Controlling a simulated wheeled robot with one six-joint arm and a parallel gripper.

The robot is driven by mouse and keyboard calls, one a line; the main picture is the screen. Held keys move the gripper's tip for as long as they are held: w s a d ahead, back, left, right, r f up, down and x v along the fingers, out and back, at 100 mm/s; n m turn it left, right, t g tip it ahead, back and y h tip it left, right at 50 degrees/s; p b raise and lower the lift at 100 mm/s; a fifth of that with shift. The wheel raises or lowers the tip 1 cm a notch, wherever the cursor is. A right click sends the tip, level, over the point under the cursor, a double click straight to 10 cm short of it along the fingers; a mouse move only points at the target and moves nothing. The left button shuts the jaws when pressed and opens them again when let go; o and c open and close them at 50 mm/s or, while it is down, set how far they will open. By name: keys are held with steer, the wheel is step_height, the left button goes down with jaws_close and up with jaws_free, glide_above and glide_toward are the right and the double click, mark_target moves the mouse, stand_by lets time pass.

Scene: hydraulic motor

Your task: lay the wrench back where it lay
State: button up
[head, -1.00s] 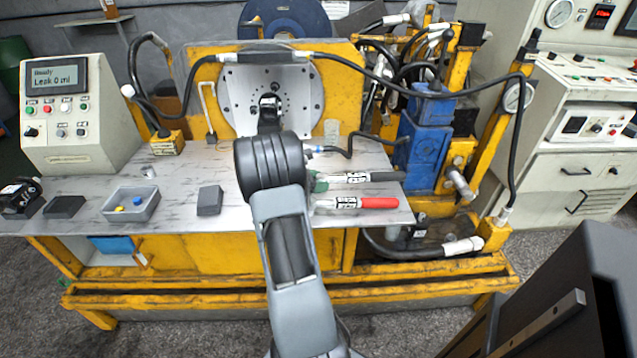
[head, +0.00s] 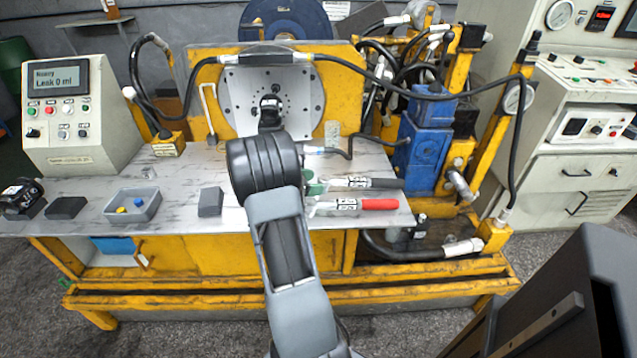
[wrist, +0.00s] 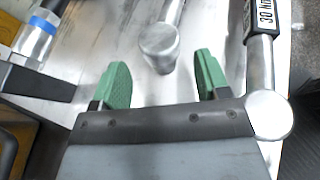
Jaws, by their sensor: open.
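Two wrenches lie side by side on the metal bench top. The farther one, the black-handled wrench (head: 372,183), points to the right in the head view. The nearer one is the red-handled wrench (head: 379,204). My gripper (wrist: 163,72) is open, with green fingers apart and nothing held. In the wrist view the round end of a wrench, apparently the black-handled one (wrist: 160,48), lies just beyond the fingertips, in line with the gap. The other wrench (wrist: 262,70), with a "30 N" label, lies right of the right finger. In the head view my arm mostly hides the gripper; a green finger shows.
The bench (head: 175,205) also bears a grey tray (head: 132,205) with small coloured parts, dark blocks and a control box (head: 75,115) reading "Leak 0 ml". A hose fitting (wrist: 38,38) lies left of my gripper. The flanged motor mount (head: 300,95) stands behind.

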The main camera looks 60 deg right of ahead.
steer(key=p+v, duration=0.1)
steer(key=v, duration=0.8)
steer(key=shift+w+a+r, duration=0.1)
steer(key=shift+a+r, duration=0.05)
steer(key=shift+a, duration=0.1)
steer(key=s+a+r+m+t+y, duration=0.1)
steer(key=s+a+m+t+y, duration=0.1)
steer(key=a, duration=0.9)
steer(key=s+a+r+m+t+y, duration=0.1)
steer(key=s+a+m+t+y, duration=0.2)
steer(key=a, duration=0.8)
steer(key=s+a+r+m+t+y, duration=0.1)
steer(key=a+m+t+y, duration=0.4)
steer(key=a, duration=0.6)
steer(key=shift+s+r+m+y, duration=0.15)
steer(key=shift+s+m+y, duration=0.45)
steer(key=shift+s, duration=0.15)
steer(key=shift+a+r, duration=0.1)
step_height(320, 180, up, 20)
steer(key=t+p, duration=0.1)
steer(key=p, duration=1.8)
steer(key=shift+s+a, duration=0.2)
steer(key=shift+a, duration=0.05)
